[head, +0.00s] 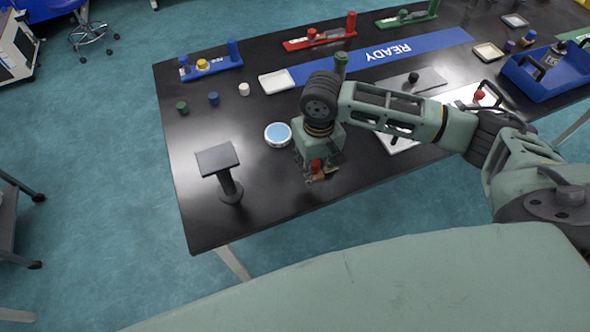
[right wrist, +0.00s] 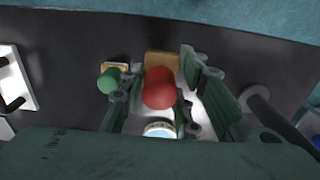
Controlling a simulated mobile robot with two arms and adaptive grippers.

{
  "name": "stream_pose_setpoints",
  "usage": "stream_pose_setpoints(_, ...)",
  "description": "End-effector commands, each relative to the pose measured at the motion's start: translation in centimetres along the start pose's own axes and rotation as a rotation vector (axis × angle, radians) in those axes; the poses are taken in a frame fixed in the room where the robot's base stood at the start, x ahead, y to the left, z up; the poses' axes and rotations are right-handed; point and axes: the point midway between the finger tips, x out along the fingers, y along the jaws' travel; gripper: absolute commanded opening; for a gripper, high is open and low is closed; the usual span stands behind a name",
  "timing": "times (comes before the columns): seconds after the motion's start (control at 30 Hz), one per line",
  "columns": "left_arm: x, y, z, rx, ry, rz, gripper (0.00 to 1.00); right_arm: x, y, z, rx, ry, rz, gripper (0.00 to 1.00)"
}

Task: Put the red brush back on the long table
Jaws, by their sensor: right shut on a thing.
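The red brush (head: 316,165) is between the fingers of my right gripper (head: 316,174), low over the front part of the long black table (head: 265,200). In the right wrist view its round red knob (right wrist: 158,90) and tan block (right wrist: 161,63) show between the fingers of my right gripper (right wrist: 162,88), which is shut on it. I cannot tell whether the brush touches the table. A green-knobbed brush (right wrist: 109,81) with a tan block stands just left of the fingers in the wrist view. My left gripper is in neither view.
A round dish with a blue top (head: 278,134) stands close by the gripper. A black pedestal (head: 230,188) stands near the table's left end. Small coloured pegs, coloured racks and a READY strip (head: 440,42) lie farther back. A blue crate (head: 545,75) is at right.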

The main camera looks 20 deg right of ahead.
Motion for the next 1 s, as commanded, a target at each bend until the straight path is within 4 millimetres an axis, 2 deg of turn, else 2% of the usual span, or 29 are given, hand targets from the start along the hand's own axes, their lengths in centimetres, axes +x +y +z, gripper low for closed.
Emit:
stream_pose_setpoints(0.1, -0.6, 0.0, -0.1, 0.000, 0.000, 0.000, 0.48, 1.2, -1.6, -1.9, 0.001, -0.001, -0.001, 0.05)
stream_pose_setpoints(0.3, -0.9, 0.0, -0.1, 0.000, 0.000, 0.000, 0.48, 2.9, -3.1, -3.9, 0.001, 0.000, 0.000, 0.05)
stream_pose_setpoints(0.47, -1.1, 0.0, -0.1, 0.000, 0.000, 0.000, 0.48, 3.5, -3.4, -4.2, 0.001, -0.001, 0.001, 0.05)
stream_pose_setpoints(0.7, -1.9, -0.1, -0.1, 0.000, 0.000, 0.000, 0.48, 6.7, -3.3, -4.2, 0.001, 0.000, 0.002, 0.05)
stream_pose_setpoints(1.0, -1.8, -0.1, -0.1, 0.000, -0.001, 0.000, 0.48, 7.3, -3.3, -4.2, 0.000, 0.001, 0.001, 0.05)
